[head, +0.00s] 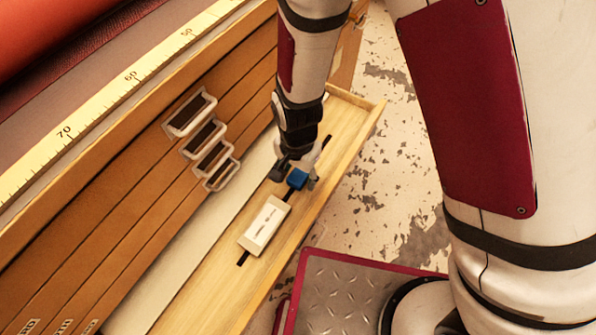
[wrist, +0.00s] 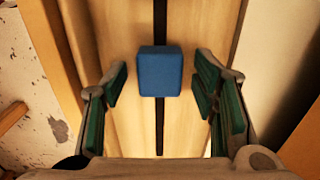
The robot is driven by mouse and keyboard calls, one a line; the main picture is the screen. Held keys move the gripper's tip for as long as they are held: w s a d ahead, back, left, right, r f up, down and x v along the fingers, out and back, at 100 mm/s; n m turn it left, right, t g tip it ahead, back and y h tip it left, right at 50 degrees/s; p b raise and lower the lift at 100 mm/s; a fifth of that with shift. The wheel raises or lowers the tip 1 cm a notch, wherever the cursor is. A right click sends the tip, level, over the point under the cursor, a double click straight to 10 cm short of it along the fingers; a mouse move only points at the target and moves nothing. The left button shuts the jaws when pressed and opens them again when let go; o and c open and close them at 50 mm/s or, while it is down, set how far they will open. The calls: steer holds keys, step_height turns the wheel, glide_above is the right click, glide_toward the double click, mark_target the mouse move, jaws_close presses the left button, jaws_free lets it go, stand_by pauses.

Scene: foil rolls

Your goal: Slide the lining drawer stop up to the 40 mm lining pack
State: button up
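A blue block (head: 297,179), which looks like the drawer stop, sits on a dark slot along the floor of the open wooden drawer (head: 215,290). A cream block (head: 265,225) with a printed label lies over the same slot, nearer the picture's bottom, with a short gap to the blue block. It looks like the lining pack, but its label is too small to read. My gripper (head: 295,177) is low over the blue block. In the wrist view the blue block (wrist: 160,72) lies between my open fingers, with a gap on each side. The cream block is not in that view.
The drawer's wooden side wall (head: 345,170) runs close to my gripper. Closed drawer fronts with white-framed pulls (head: 190,113) stand at left. A yellow ruler (head: 100,100) runs along the top edge. The slot beyond the gripper looks clear.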

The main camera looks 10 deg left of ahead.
mark_target(298, 176)
step_height(298, 176, up, 12)
stand_by(0.7)
